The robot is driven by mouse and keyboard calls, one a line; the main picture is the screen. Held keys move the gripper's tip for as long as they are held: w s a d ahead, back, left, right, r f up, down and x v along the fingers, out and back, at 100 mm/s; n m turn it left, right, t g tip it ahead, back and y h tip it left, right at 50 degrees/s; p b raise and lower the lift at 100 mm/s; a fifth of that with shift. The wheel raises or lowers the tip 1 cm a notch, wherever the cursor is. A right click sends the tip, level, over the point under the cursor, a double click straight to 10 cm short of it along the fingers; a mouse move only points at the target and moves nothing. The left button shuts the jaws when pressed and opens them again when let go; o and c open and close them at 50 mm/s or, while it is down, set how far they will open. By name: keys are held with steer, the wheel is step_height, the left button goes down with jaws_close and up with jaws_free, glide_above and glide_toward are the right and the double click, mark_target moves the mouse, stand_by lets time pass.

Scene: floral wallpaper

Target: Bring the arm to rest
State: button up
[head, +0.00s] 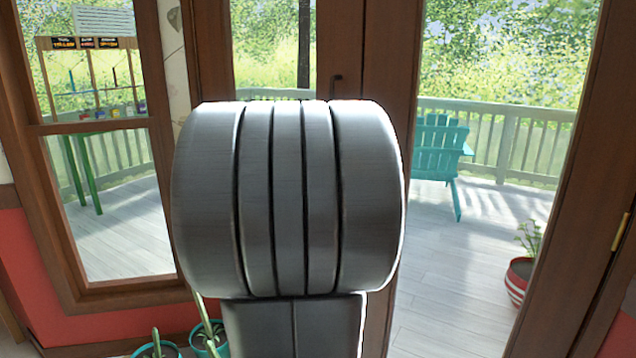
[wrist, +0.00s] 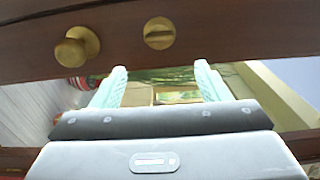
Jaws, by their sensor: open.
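My gripper (wrist: 161,80) shows in the wrist view, with its two pale green fingers spread apart and nothing between them. Beyond the fingertips is a brown wooden door frame (wrist: 220,35) with a brass knob (wrist: 76,46) and a round brass lock plate (wrist: 159,33). I cannot tell how far the fingertips are from the wood. In the head view, a large grey joint of my arm (head: 288,200) fills the middle and hides what is behind it. My gripper does not show in the head view.
In the head view, brown-framed glass doors (head: 390,60) stand ahead, with a window (head: 105,200) at left. A teal chair (head: 437,150) and a striped pot (head: 518,280) are on the deck.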

steer(key=x, duration=1.2)
steer(key=v, duration=1.4)
steer(key=x, duration=1.4)
steer(key=shift+w+r, duration=0.1)
steer(key=n+p, duration=0.5)
steer(key=n, duration=0.4)
steer(key=n+p, duration=0.4)
steer(key=n, duration=0.5)
steer(key=shift+a+r+p, duration=0.15)
steer(key=shift+a+p, duration=0.1)
steer(key=shift+p, duration=0.15)
